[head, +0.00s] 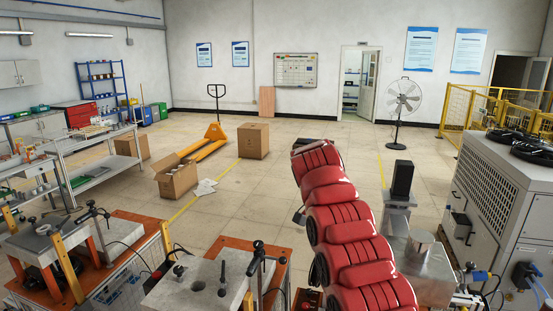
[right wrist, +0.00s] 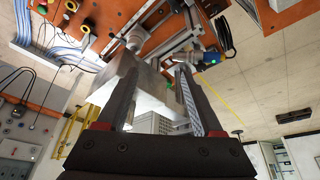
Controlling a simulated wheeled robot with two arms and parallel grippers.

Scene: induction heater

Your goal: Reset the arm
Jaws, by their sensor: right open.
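My red right arm (head: 342,218) rises from the lower right in the head view and reaches forward over the gap between the benches. Its gripper is not clearly visible there, hidden at or behind the arm's far end. In the right wrist view my right gripper (right wrist: 157,78) is open, its two dark fingers spread apart. A grey metal block (right wrist: 118,82) shows beyond and between the fingers. I cannot tell whether they touch it, but nothing looks clamped. My left arm and left gripper are not in view.
Orange-topped workbenches (head: 272,240) with metal fixtures stand at front left and centre. A grey machine with fans (head: 500,190) stands at right. Cardboard boxes (head: 254,141), an orange pallet jack (head: 205,141) and a standing fan (head: 403,98) are farther back. The middle floor is mostly clear.

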